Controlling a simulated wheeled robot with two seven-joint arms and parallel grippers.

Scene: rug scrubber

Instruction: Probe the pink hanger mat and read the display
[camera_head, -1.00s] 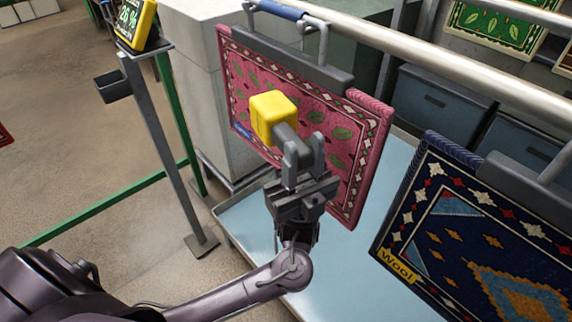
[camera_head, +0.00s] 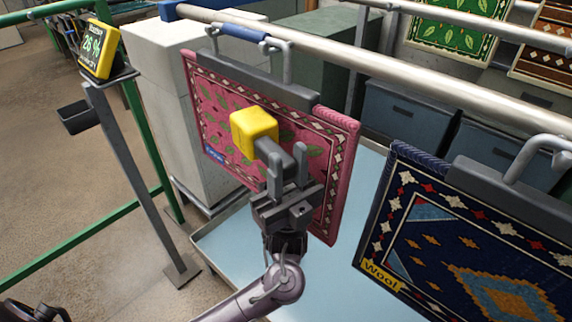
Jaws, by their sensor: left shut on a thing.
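The pink mat (camera_head: 215,108) with green leaves hangs from a grey clamp hanger on the metal rail. My left gripper (camera_head: 286,178) is shut on the grey handle of a yellow probe (camera_head: 254,131). The yellow block is in front of the mat's middle and hides part of it; whether it touches the mat I cannot tell. The display (camera_head: 100,49), yellow-framed with a dark screen, stands on a post at the upper left. It shows green digits that look like 26 %. My right gripper is not in view.
A dark blue mat (camera_head: 440,235) with a yellow "Wool" tag hangs close at the right. The metal rail (camera_head: 400,68) crosses above. A pale blue tray (camera_head: 225,245) lies below.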

